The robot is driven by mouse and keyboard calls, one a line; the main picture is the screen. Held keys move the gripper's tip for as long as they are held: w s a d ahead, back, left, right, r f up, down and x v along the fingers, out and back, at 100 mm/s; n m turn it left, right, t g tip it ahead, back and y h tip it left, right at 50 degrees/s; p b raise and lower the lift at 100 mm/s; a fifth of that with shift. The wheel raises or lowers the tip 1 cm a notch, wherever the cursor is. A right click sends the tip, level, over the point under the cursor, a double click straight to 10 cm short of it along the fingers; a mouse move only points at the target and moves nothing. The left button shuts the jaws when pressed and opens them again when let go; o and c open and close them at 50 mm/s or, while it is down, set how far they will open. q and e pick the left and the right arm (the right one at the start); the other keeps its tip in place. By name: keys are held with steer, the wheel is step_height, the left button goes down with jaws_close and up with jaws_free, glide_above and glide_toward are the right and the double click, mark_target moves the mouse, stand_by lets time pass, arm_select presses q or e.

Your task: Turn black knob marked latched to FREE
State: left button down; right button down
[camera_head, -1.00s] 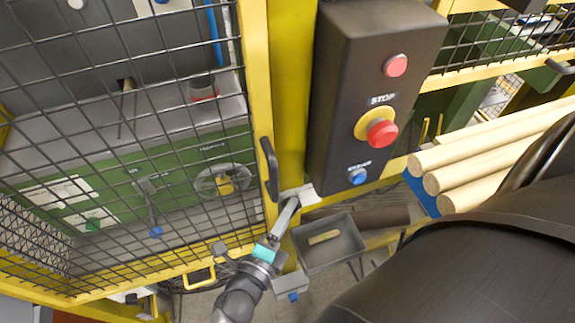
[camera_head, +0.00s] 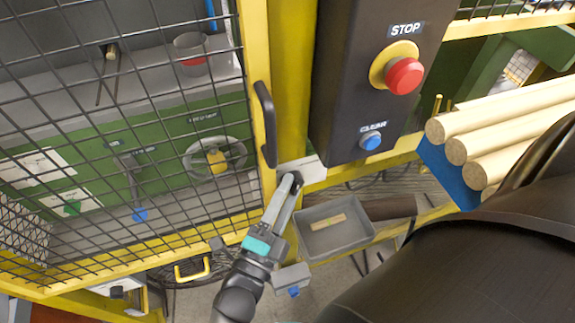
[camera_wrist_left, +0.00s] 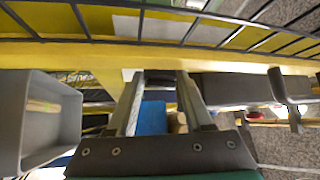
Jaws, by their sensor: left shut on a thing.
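My left gripper (camera_head: 291,183) reaches up to a pale plate (camera_head: 313,169) on the yellow post, below the black door handle. Its fingers are shut on the small black knob (camera_head: 299,187), which they mostly cover. In the left wrist view the dark knob (camera_wrist_left: 160,77) sits between the two fingertips (camera_wrist_left: 160,88), in front of the yellow frame. The knob's marking and pointer cannot be read in either view. My right gripper is not in view.
A black control box (camera_head: 360,70) with a red STOP button (camera_head: 403,76) and a blue CLEAR button (camera_head: 371,141) hangs just above right. A grey tray (camera_head: 345,243) is close to the gripper's right. The mesh door (camera_head: 120,130) with its black handle (camera_head: 265,122) stands left.

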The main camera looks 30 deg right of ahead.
arm_select(q)
steer(key=shift+c, duration=1.5)
jaws_free()
steer(key=v, duration=1.5)
steer(key=shift+a, duration=0.1)
